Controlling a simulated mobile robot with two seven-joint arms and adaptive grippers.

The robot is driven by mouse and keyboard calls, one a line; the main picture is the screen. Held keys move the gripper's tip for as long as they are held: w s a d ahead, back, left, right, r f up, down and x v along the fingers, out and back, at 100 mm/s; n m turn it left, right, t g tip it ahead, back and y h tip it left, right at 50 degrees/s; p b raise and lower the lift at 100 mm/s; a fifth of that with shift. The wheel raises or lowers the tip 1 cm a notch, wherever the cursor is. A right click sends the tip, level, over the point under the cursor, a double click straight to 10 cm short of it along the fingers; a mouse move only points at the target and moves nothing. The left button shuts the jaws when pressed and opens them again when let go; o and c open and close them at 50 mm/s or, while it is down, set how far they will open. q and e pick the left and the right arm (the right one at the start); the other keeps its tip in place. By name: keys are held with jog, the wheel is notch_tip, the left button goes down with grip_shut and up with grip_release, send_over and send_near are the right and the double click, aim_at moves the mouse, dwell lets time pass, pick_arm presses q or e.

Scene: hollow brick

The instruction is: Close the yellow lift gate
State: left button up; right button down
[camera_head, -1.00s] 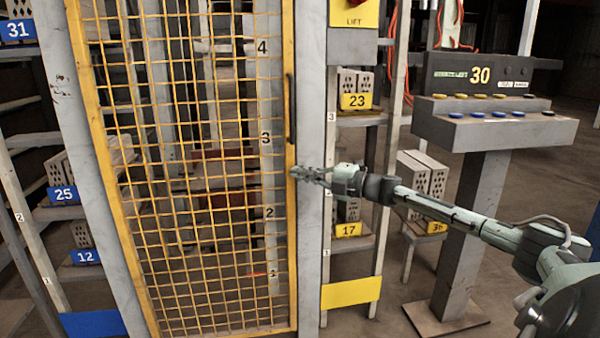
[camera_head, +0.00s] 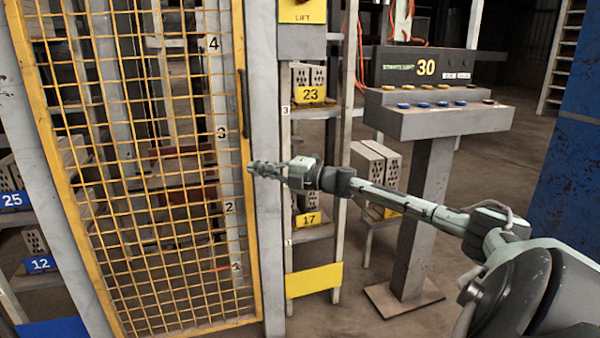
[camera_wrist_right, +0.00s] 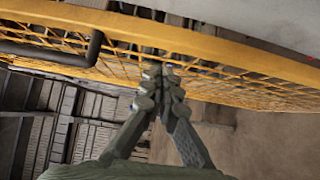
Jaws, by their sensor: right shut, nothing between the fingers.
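The yellow lift gate (camera_head: 253,190) is a tall mesh panel in a yellow frame, standing between grey posts. Its right frame edge lies close along the grey post (camera_head: 268,120); I cannot tell whether a gap remains there. A dark handle (camera_head: 244,104) sits on that edge and also shows in the right wrist view (camera_wrist_right: 94,48). My right gripper (camera_head: 250,168) is shut and empty at the gate's right edge, below the handle. In the right wrist view its fingertips (camera_wrist_right: 163,72) are together in front of the yellow frame; contact is unclear. My left gripper is not in view.
A grey control console (camera_head: 440,120) with coloured buttons and a sign reading 30 stands to the right. Shelves with hollow bricks (camera_head: 309,82) stand beside the gate. A blue panel (camera_head: 572,150) is at the far right. Some floor (camera_head: 500,180) is clear.

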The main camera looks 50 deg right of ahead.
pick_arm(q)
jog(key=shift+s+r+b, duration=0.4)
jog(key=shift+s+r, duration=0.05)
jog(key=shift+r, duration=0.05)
pick_arm(e)
jog(key=s+d, duration=0.6)
jog(key=s, duration=0.2)
jog(key=shift+d+f, duration=0.2)
jog(key=shift+d, duration=0.2)
jog(key=shift+f, duration=0.1)
